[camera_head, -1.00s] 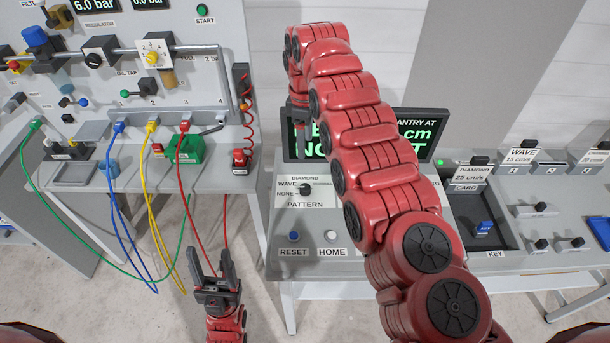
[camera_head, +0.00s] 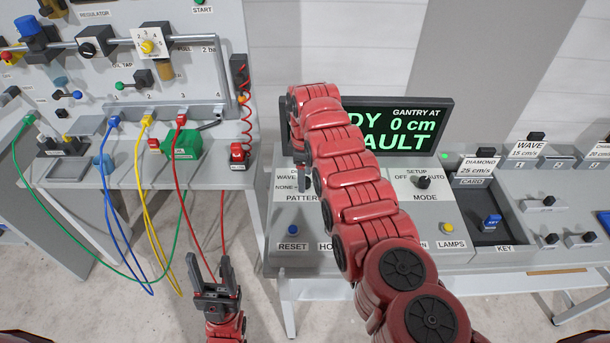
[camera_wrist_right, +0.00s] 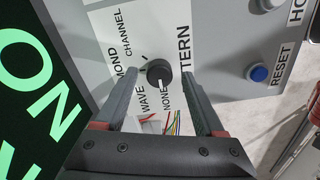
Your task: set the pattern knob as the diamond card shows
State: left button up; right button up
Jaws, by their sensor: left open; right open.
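The black pattern knob (camera_wrist_right: 158,72) shows in the right wrist view, with DIAMOND, CHANNEL, WAVE and NONE labels around it. Its white mark appears to point toward NONE. My right gripper (camera_wrist_right: 160,78) is open, with a finger on either side of the knob; I cannot tell if they touch it. In the head view my right gripper (camera_head: 301,160) and arm hide the knob and part of its labels. The diamond card (camera_head: 479,166), marked 25 cm/s, stands at the card slot on the right. My left gripper (camera_head: 209,270) is open and empty, low at the left.
The screen (camera_head: 425,125) behind my right arm reads 0 cm, partly hidden. A mode knob (camera_head: 423,182), a blue reset button (camera_head: 293,229) and a blue key (camera_head: 491,221) are on the console. Coloured hoses (camera_head: 180,150) hang from the left bench, near my left gripper.

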jog(key=shift+w+f, duration=0.1)
jog(key=shift+f, duration=0.35)
jog(key=shift+c, duration=1.1)
grip_shut()
